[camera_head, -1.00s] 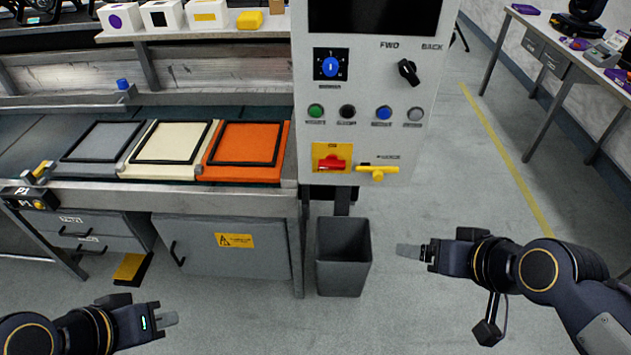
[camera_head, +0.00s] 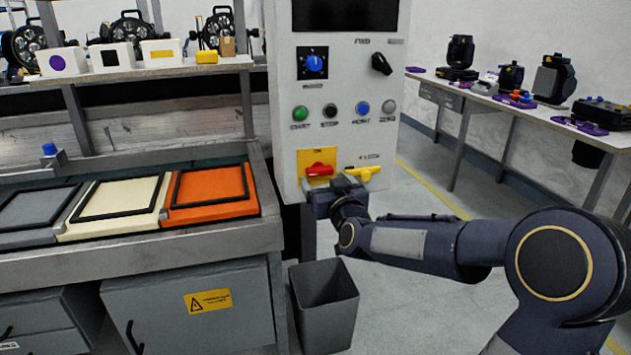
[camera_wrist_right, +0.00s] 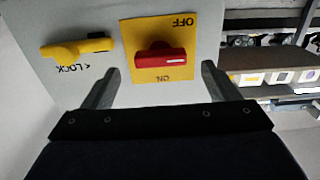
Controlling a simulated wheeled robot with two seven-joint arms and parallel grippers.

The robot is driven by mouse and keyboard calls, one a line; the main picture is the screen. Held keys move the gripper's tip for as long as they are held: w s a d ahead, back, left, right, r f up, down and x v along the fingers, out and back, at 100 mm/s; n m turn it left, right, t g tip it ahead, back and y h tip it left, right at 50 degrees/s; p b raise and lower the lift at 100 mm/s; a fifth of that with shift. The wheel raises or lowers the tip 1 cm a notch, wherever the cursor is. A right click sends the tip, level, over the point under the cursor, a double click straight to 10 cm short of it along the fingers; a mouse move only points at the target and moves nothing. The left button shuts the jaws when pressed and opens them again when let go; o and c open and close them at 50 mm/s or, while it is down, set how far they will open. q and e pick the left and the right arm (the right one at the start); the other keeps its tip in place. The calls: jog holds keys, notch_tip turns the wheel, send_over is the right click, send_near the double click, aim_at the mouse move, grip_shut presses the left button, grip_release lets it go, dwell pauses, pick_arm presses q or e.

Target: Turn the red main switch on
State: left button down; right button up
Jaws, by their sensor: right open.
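The red main switch (camera_head: 319,170) is a red handle on a yellow plate (camera_head: 308,157), low on the front of the white control panel (camera_head: 285,120). In the right wrist view the red handle (camera_wrist_right: 160,58) lies sideways, between the upside-down words OFF and ON. A yellow lock handle (camera_head: 362,173) is beside it; it also shows in the right wrist view (camera_wrist_right: 75,49). My right gripper (camera_wrist_right: 160,85) is open in front of the switch. Its fingers are on either side of the plate, with nothing held. My left gripper is out of view.
The panel also carries a blue dial (camera_head: 314,64), a black selector (camera_head: 381,64) and several buttons. A grey bin (camera_head: 324,305) stands on the floor below. The workbench with framed pads (camera_head: 205,186) is at the left, a side table (camera_head: 520,110) at the right.

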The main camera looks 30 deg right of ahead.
aim_at(321, 174)
jog(key=shift+x, duration=2.15)
jog(key=shift+a, duration=0.1)
jog(key=c, duration=1)
jog(key=shift+f+m+b, duration=0.2)
jog(key=shift+m+b, duration=1.5)
jog(key=shift+b, duration=0.05)
jog(key=m+b, duration=0.3)
jog(key=m, duration=0.1)
jog(key=shift+m, duration=0.3)
jog(key=m+b, duration=0.3)
jog(key=m, duration=0.2)
jog(key=m+b, duration=0.1)
jog(key=m, duration=0.3)
jog(key=shift+r+m+b, duration=0.1)
jog(key=shift+m+b, duration=0.2)
jog(key=shift+b, duration=0.1)
jog(key=shift+m, duration=0.3)
